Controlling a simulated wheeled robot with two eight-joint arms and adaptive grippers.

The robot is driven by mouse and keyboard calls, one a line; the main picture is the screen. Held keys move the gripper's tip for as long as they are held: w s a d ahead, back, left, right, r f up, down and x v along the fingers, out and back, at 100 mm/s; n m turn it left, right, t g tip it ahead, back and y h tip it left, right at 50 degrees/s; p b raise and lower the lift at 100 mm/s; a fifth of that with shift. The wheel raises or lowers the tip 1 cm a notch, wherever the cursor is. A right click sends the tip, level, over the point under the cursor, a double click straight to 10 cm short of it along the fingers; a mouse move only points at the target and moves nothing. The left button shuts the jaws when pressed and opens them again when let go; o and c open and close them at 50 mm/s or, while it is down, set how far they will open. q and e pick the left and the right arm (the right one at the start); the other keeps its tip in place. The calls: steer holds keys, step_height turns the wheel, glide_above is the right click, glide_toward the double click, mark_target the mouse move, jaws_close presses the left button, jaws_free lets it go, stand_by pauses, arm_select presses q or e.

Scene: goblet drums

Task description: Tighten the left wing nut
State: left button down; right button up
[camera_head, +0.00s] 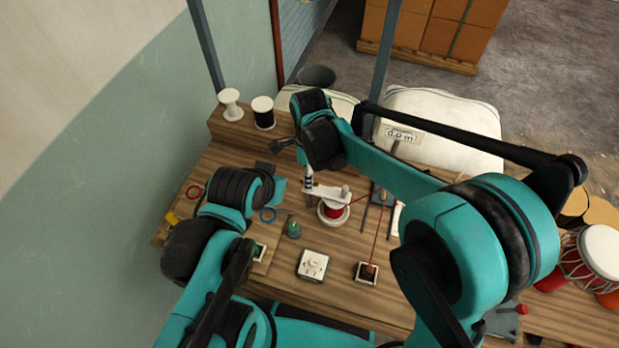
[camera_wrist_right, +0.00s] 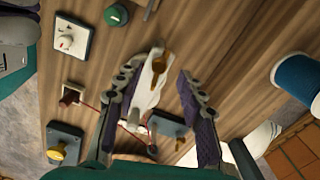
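A brass-coloured piece that looks like a wing nut (camera_wrist_right: 157,68) sits on a white arm (camera_wrist_right: 145,98) in the right wrist view. My right gripper (camera_wrist_right: 160,74) is open, with one purple-padded finger on either side of that piece; I see no clear contact. In the head view the white arm (camera_head: 331,194) lies over a spool with red thread (camera_head: 333,211), below my right wrist. I cannot make out the wing nut there. My left arm reaches over the table's left part, and its fingers are not clearly visible.
A white dial box (camera_head: 312,265), a green knob (camera_head: 293,231) and a small framed box (camera_head: 367,272) stand on the wooden table. A white spool (camera_head: 230,104) and a black spool (camera_head: 263,112) stand at the back. Drums (camera_head: 595,255) are at the right. Red thread runs to the framed box.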

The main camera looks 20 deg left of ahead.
step_height(320, 180, up, 9)
steer(key=shift+r, duration=0.2)
stand_by(0.4)
steer(key=s+d+f+n+t+b, duration=0.1)
steer(key=d+n, duration=0.4)
steer(key=d, duration=0.5)
steer(key=s+d+f+n+t, duration=0.1)
steer(key=s+d+n+t, duration=0.2)
steer(key=d, duration=0.7)
steer(key=s+d+f+n+t+b, duration=0.1)
steer(key=s+d+n+t, duration=0.2)
steer(key=d, duration=0.8)
steer(key=s+n, duration=0.2)
steer(key=n, duration=0.2)
steer(key=shift+s+f+n+b, duration=0.15)
steer(key=shift+f+n+b, duration=0.15)
steer(key=shift+n, duration=0.1)
